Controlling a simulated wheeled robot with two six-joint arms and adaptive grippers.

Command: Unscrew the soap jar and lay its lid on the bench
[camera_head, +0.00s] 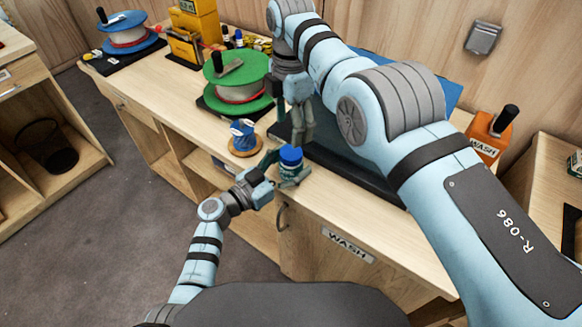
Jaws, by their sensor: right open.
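The soap jar (290,172) stands upright at the front edge of the bench (335,195), with its round blue lid (291,155) on top. My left gripper (284,172) reaches in from the lower left, with its fingers around the jar's body below the lid, and looks shut on it. The fingers hide part of the jar. My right gripper (302,140) points down just above and slightly right of the lid. It is open and empty, apart from the lid as far as I can tell.
A blue item (242,130) on a round wooden base stands left of the jar. A green reel (236,80) sits behind it. A dark tray (350,165) lies right of the jar, partly hidden by my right arm. An orange container (490,130) stands at the right.

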